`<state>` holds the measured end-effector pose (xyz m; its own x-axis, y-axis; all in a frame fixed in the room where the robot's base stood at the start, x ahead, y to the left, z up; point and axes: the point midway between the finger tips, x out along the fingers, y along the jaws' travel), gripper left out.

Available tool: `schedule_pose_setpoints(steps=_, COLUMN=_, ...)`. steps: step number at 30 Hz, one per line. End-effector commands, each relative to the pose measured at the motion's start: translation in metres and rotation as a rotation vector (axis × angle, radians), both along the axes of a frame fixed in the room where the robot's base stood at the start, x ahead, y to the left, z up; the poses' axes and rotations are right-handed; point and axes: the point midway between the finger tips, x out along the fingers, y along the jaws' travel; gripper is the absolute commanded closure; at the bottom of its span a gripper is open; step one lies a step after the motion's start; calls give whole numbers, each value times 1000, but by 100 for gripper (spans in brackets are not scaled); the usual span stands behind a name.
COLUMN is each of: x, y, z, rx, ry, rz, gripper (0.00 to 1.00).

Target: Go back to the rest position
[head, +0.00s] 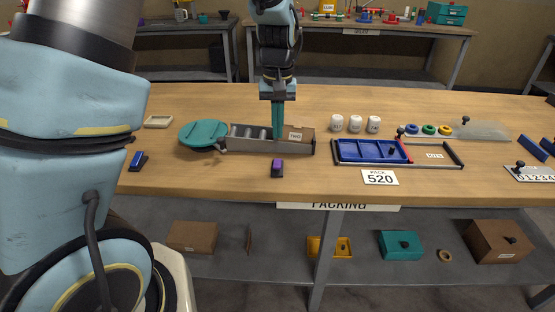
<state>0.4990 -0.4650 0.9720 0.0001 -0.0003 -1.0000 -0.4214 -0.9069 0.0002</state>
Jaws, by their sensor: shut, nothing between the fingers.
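My gripper (278,120) hangs pointing down over the wooden table. Its teal fingers are together and hold nothing. The fingertips are over a grey metal tray (265,145) that has a cardboard piece labelled TWO (295,136) in its right part and dark rounded slots in its left part. I cannot tell whether the fingertips touch the tray. A round teal lid (203,133) sits at the tray's left end.
A stamp-like blue block (138,161) lies left. The front middle is mostly clear.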

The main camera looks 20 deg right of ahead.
Motion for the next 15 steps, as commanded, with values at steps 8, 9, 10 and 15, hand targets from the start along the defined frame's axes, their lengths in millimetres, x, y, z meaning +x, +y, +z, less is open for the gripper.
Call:
schedule_pose_setpoints(steps=8, x=0, y=0, z=1, rx=0, ry=0, rz=0, gripper=100)
schedule_pose_setpoints(steps=9, x=0, y=0, z=1, rx=0, ry=0, rz=0, gripper=100)
schedule_pose_setpoints(steps=10, x=0, y=0, z=1, rx=0, ry=0, rz=-1, gripper=100)
schedule_pose_setpoints(steps=15, x=3, y=8, z=2, rx=-3, ry=-1, rz=10, gripper=100)
